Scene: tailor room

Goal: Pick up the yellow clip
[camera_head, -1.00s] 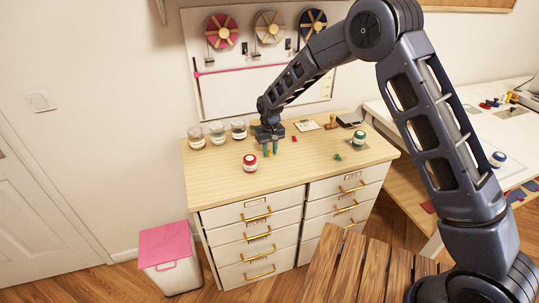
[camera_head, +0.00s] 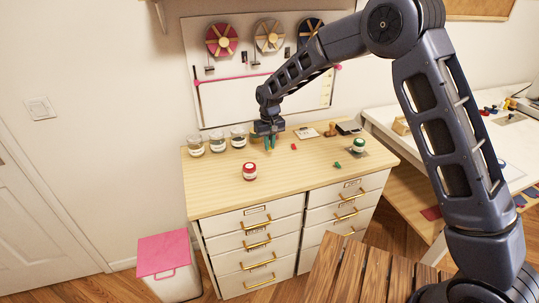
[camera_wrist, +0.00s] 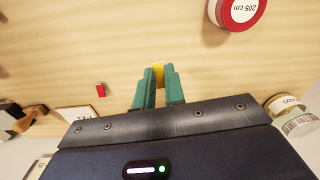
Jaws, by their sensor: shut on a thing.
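The yellow clip (camera_wrist: 158,70) shows in the wrist view between the tips of my gripper's green fingers (camera_wrist: 158,86). The fingers are shut on it, and only its far end and a strip between them are visible. In the head view my gripper (camera_head: 269,144) is over the back middle of the wooden-topped cabinet (camera_head: 215,178). The clip is too small to make out there. I cannot tell for sure whether it is clear of the tabletop.
A red-and-white tape spool (camera_head: 249,172) is in front of my gripper. Several glass jars (camera_head: 217,141) stand at the back left. A small red piece (camera_head: 294,147), a green piece (camera_head: 337,165) and a green-topped spool (camera_head: 358,146) lie to the right.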

